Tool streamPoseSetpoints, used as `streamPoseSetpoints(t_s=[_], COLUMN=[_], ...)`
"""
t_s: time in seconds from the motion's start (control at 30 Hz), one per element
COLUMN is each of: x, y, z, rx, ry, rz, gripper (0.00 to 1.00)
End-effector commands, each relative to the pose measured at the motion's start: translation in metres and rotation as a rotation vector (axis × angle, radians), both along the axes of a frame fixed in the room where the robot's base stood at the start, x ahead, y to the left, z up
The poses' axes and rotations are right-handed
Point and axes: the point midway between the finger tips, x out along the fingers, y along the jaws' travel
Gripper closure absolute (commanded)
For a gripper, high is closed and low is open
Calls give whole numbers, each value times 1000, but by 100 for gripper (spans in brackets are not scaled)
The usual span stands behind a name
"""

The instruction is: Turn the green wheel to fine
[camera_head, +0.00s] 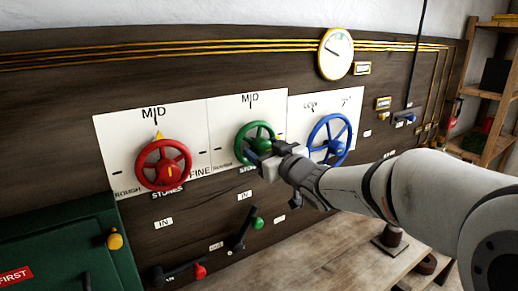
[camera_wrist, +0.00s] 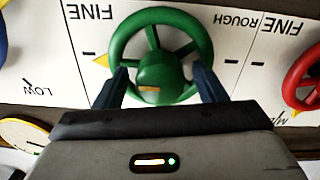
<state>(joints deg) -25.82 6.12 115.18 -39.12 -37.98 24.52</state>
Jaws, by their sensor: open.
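The green wheel (camera_head: 241,134) is mounted on a white panel in the middle of the wall, partly hidden by my gripper (camera_head: 266,157). The wrist view shows this green wheel (camera_wrist: 170,20) upside down. There my gripper (camera_wrist: 159,72) is open, with one dark finger on each side of the green hub (camera_wrist: 158,75). I cannot tell whether the fingers touch it. A yellow pointer (camera_wrist: 101,62) shows at the wheel's left, beside the dash mark (camera_wrist: 89,53) on the FINE (camera_wrist: 88,12) side. In the head view, MID (camera_head: 250,98) is above the wheel.
A red wheel (camera_head: 150,174) stands left, its yellow pointer at MID; a blue wheel (camera_head: 346,133) stands right. Below are a green-knobbed lever (camera_head: 258,223) and a red-knobbed lever (camera_head: 199,271). A round gauge (camera_head: 336,53) hangs above. A green cabinet (camera_head: 60,240) fills the lower left.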

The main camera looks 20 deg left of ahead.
Motion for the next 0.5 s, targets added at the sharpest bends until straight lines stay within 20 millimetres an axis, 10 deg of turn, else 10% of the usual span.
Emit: streamPoseSetpoints(t_s=[0.5], x=[-34], y=[-40], z=[-1], rx=[-1], ry=[1], rz=[-1], gripper=[35])
